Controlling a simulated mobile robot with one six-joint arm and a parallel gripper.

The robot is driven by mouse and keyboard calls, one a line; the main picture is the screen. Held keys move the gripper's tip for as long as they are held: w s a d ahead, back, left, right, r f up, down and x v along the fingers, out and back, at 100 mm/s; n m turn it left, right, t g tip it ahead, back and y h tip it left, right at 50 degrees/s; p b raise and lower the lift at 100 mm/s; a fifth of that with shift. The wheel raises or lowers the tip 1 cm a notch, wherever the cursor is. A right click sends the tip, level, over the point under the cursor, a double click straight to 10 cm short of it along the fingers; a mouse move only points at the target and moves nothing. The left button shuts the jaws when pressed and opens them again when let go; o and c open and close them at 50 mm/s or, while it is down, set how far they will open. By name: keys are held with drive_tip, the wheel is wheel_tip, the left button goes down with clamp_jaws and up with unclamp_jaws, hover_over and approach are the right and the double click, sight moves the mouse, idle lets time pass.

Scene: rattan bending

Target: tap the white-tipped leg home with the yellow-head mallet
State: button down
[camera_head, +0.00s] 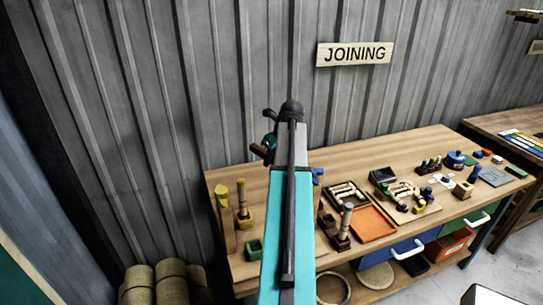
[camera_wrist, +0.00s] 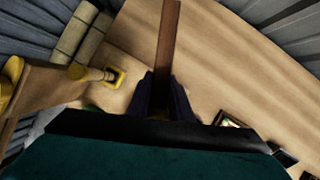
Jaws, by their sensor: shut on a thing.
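My gripper (camera_wrist: 160,88) is shut on a long brown bar (camera_wrist: 168,45), which runs up the wrist view from between the fingers. In the head view my gripper (camera_head: 269,146) is raised above the back of the bench, and a short brown end (camera_head: 261,152) shows beside it. Whether this bar belongs to a mallet I cannot tell. A pale-topped upright piece (camera_head: 347,214) stands in a brown block and may be the white-tipped leg.
A yellow-topped post (camera_head: 221,192) stands at the bench's left end. A green block (camera_head: 255,249) sits near the front edge. Trays with small parts, an orange tray (camera_head: 370,223) and loose blocks fill the middle and right. The bench (camera_head: 340,163) is clear along the back.

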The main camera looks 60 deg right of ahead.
drive_tip(key=shift+r, duration=0.15)
drive_tip(key=shift+r+p, duration=0.4)
drive_tip(key=shift+r, duration=1.3)
drive_tip(key=shift+f, duration=0.4)
drive_tip(key=shift+f+b, duration=0.45)
drive_tip(key=shift+f, duration=1.45)
drive_tip(key=shift+r+p, duration=0.55)
drive_tip(key=shift+r, duration=1.2)
drive_tip(key=shift+r, duration=0.1)
